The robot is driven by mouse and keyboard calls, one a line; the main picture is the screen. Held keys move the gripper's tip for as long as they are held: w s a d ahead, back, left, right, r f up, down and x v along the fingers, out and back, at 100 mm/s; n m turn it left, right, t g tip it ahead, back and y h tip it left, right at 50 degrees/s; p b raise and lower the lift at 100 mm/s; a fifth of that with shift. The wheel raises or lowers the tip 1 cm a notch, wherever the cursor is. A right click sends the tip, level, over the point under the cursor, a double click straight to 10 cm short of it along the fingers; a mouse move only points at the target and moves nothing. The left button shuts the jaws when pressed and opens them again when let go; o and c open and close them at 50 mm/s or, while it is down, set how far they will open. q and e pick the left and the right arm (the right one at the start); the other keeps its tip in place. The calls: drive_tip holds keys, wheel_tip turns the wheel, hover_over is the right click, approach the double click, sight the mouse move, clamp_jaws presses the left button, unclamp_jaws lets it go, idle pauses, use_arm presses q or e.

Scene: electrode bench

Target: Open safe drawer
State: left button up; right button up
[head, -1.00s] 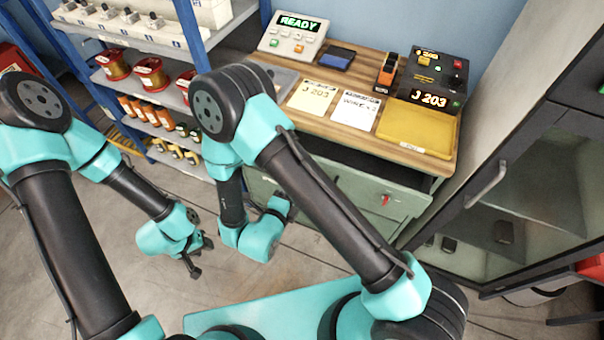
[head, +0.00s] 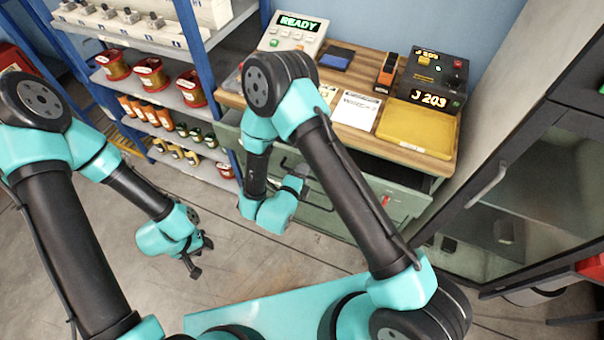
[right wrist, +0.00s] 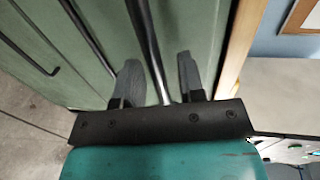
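The green drawer cabinet (head: 405,197) stands under the wooden bench top. A red piece (head: 385,201) shows on its front. In the right wrist view, a dark metal handle bar (right wrist: 146,35) on the green front (right wrist: 105,25) runs between the two fingers of my right gripper (right wrist: 160,85). The fingers stand apart with gaps beside the bar. In the head view my right gripper (head: 292,183) is at the cabinet front, partly hidden by my arm. My left gripper (head: 199,257) hangs over the floor, away from the cabinet; its finger opening is unclear.
Other handles (right wrist: 85,35) lie beside the held-between bar in the wrist view. On the bench are a READY panel (head: 293,35), a yellow tray (head: 418,130) and a J 203 device (head: 437,75).

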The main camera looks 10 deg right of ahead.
clamp_jaws()
idle(0.3)
drive_tip(key=f+v, duration=0.2)
drive_tip(key=v, duration=1.1)
drive_tip(key=shift+s+a+f, duration=0.25)
drive_tip(key=shift+s+f, duration=0.05)
drive_tip(key=shift+f, duration=0.05)
unclamp_jaws()
drive_tip(key=shift+w+d, duration=0.1)
drive_tip(key=shift+d, duration=0.05)
